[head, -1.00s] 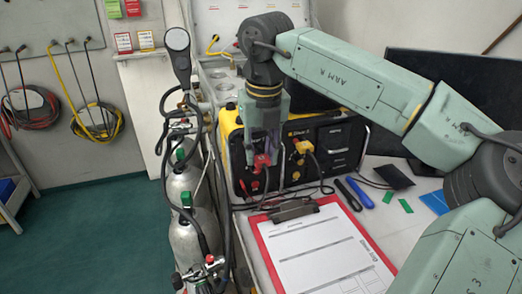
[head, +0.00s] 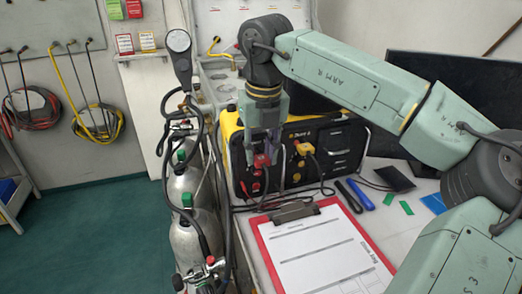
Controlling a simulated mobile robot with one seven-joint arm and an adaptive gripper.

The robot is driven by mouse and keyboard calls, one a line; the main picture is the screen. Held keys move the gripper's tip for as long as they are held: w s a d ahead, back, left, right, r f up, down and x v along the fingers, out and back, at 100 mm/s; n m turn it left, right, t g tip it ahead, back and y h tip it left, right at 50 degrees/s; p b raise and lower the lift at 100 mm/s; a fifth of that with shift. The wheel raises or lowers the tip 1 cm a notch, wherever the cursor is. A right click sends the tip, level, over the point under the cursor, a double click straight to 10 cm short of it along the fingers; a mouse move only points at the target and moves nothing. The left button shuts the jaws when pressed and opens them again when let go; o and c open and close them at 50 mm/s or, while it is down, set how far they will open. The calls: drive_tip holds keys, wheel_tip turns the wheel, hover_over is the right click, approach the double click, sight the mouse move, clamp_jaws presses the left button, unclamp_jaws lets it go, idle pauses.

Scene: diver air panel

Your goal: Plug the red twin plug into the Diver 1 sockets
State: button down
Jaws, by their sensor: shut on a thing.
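The red twin plug (head: 261,161) is at the front face of the black-and-yellow air panel (head: 316,128), on its left part. My gripper (head: 264,150) points down from above and is shut on the red plug. The plug sits at or just in front of the panel's left sockets; I cannot tell whether its pins are in. A yellow plug (head: 303,149) is at the panel's face to the right, under a label that seems to read Diver 2. The label above the red plug is hidden by my gripper.
A clipboard (head: 264,236) with paper lies in front of the panel. Black and blue pens (head: 360,194) and green tags (head: 406,208) lie to its right. Gas cylinders (head: 184,192) with a gauge (head: 179,41) and hoses stand on the left. A dark monitor (head: 455,88) is behind my arm.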

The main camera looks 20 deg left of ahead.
drive_tip(key=shift+w+a, duration=0.3)
drive_tip(key=shift+w, duration=0.2)
idle(1.1)
drive_tip(key=c, duration=1.2)
unclamp_jaws()
drive_tip(key=shift+r, duration=0.1)
